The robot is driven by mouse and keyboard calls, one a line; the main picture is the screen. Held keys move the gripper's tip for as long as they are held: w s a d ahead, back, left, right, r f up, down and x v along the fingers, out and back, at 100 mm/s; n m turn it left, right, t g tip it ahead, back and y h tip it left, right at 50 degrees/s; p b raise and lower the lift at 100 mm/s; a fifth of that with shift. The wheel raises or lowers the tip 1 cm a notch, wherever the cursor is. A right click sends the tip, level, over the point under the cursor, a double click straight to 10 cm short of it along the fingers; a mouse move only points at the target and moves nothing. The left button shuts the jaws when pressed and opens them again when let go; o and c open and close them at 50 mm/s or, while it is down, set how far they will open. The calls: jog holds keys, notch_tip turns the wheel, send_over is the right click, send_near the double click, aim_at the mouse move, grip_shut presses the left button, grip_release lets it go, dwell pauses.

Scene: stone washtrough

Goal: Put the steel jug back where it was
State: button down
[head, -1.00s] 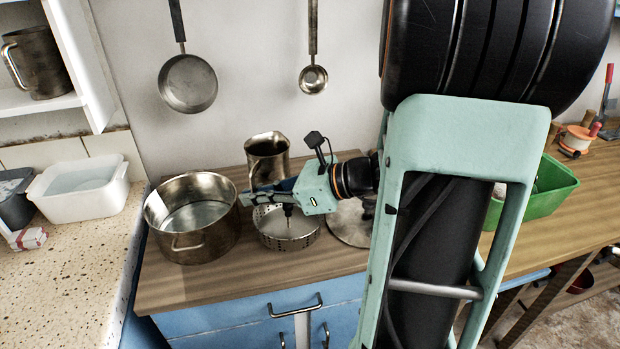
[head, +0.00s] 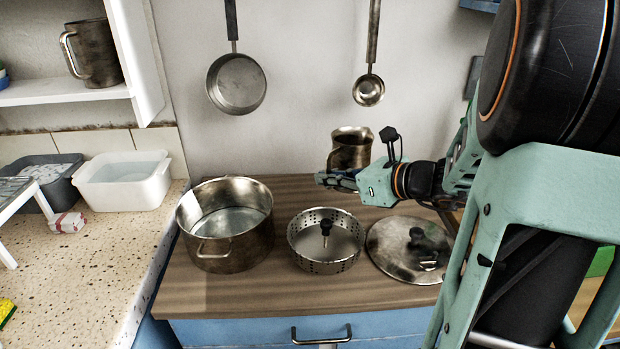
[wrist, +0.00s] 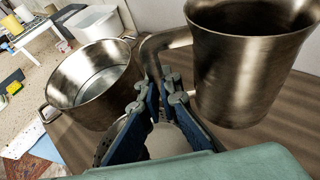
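The steel jug (head: 350,154) is upright near the back of the wooden worktop, right of the pot. Its handle faces left. In the wrist view the jug (wrist: 240,75) fills the upper right, and its handle runs down between my fingertips. My gripper (wrist: 157,95) is closed around the lower handle. In the head view my gripper (head: 333,178) is in front of the jug and hides its base. I cannot tell whether the base touches the worktop. A second, similar metal jug (head: 96,52) stands on the white shelf at upper left.
A large steel pot (head: 228,240), a perforated strainer (head: 323,258) and a round lid (head: 385,250) stand on the wooden worktop (head: 250,295). A pan (head: 237,85) and a ladle (head: 368,90) hang on the wall. A white tub (head: 125,188) is on the speckled counter at left.

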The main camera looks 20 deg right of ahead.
jog(key=w+d+f, duration=0.1)
jog(key=w+f, duration=0.1)
jog(key=w+d+f+b, duration=0.1)
jog(key=w+f, duration=0.1)
jog(key=w, duration=0.1)
jog(key=w+f+b, duration=0.1)
jog(key=w+f, duration=0.2)
jog(key=shift+w+d, duration=0.1)
jog(key=shift+d, duration=0.3)
jog(key=shift+w+f, duration=0.1)
jog(key=shift+w, duration=0.05)
jog(key=shift+w+d+f+b, duration=0.15)
jog(key=shift+f+b, duration=0.1)
jog(key=shift+f, duration=0.65)
jog(key=shift+w+a+f+b, duration=0.1)
jog(key=shift+f+b, duration=0.1)
jog(key=shift+f, duration=0.7)
jog(key=shift+f, duration=0.2)
jog(key=c, duration=2.2)
grip_release()
jog(key=shift+s, duration=0.1)
jog(key=shift+o, duration=0.2)
jog(key=shift+r, duration=0.1)
